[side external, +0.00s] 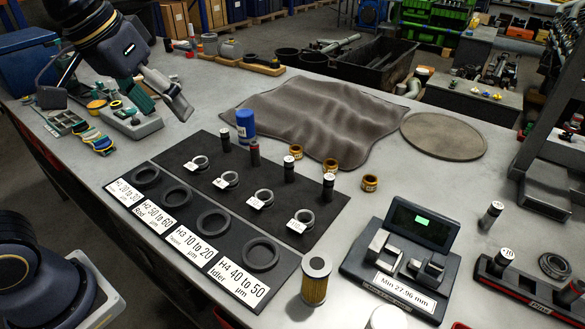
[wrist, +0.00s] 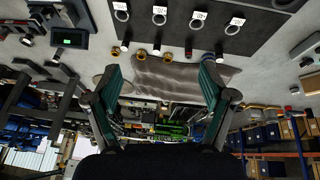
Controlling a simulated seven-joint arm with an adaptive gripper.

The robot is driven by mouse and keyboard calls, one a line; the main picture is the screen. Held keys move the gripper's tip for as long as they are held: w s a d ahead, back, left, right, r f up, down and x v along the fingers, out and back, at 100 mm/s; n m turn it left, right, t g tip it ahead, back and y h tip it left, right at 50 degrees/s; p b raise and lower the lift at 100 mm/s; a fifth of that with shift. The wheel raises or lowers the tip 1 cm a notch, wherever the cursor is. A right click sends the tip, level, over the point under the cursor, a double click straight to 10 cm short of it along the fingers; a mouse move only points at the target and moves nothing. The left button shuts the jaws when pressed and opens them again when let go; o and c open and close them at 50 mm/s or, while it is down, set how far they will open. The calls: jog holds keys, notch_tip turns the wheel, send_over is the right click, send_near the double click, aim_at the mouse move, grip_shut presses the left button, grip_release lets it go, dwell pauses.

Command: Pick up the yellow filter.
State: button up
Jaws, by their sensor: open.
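My gripper (side external: 161,98) is high over the far left of the bench, well away from the filter. In the wrist view my gripper (wrist: 160,74) has its two green-tipped fingers wide apart with nothing between them.
A black mat (side external: 297,240) with rings and dark pins lies left of the filter. A gauge (side external: 360,275) with a green display stands close on its right. A blue cylinder (side external: 246,125), several brass rings and a grey cloth (side external: 310,105) lie farther back. A white round thing (side external: 388,318) is near the front edge.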

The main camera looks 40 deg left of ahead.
jog(key=w+d+m+g, duration=0.1)
jog(key=w+d+g, duration=0.1)
jog(key=w+d, duration=0.55)
jog(key=m+g, duration=0.3)
jog(key=m, duration=0.1)
send_over(316, 261)
notch_tip(316, 261, down, 12)
jog(key=r, duration=0.1)
jog(key=shift+y, duration=0.4)
notch_tip(316, 261, down, 11)
jog(key=shift+f, duration=0.1)
jog(key=shift+s+d+f, duration=0.1)
jog(key=shift+f, duration=1.25)
jog(key=shift+d+f, duration=0.1)
jog(key=shift+f, duration=1.25)
jog(key=c, duration=1.3)
